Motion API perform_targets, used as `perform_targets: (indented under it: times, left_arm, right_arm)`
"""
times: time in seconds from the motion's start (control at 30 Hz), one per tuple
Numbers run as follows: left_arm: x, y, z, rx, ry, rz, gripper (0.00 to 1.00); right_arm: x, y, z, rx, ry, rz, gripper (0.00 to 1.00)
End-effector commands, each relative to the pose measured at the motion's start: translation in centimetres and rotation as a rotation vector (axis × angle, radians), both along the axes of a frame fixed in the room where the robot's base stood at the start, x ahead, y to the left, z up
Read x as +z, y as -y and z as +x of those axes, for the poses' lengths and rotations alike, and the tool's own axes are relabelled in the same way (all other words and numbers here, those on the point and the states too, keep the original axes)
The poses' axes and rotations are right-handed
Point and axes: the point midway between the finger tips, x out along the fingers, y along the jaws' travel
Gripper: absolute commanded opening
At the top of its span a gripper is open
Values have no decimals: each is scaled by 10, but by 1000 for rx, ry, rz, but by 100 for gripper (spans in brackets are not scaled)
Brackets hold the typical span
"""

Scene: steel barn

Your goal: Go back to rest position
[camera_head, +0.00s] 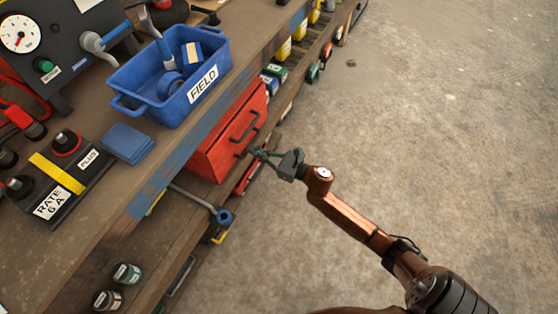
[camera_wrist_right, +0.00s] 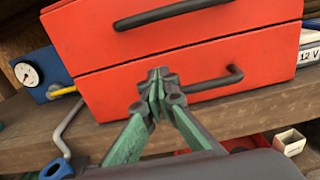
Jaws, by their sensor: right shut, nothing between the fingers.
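My right gripper (camera_head: 262,153) is at the red drawer box under the workbench, with its arm reaching in from the lower right. In the right wrist view, the gripper (camera_wrist_right: 160,80) has its green fingers together and nothing between them. Its tips are in front of the lower drawer of the red drawer box (camera_wrist_right: 180,55), beside the dark lower handle (camera_wrist_right: 215,85). Whether the tips touch the drawer front I cannot tell. Both drawers look shut. The red drawer box also shows in the head view (camera_head: 215,150). My left gripper is not in view.
A blue bin marked FIELD (camera_head: 135,104) stands on the workbench (camera_head: 110,205) above the drawers. A crank handle (camera_head: 205,200) sticks out beside the drawer box. Jars and bottles line the shelves.

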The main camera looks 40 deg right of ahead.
Motion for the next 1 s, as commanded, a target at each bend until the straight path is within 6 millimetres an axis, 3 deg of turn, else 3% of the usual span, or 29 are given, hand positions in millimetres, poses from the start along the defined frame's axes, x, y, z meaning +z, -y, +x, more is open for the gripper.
perform_targets:
  times: [0.2, 0.4, 0.83, 1.0]
  left_arm:
    - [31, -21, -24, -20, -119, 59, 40]
    - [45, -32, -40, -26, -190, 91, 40]
    - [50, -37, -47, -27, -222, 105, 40]
    - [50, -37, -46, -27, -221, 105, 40]
  right_arm:
    - [4, 23, -48, -2, 1, 0, 0]
    - [2, 37, -77, -2, 0, 1, 0]
    - [-2, 42, -88, -2, -4, 5, 0]
    - [-20, 50, -106, -101, -124, 195, 0]
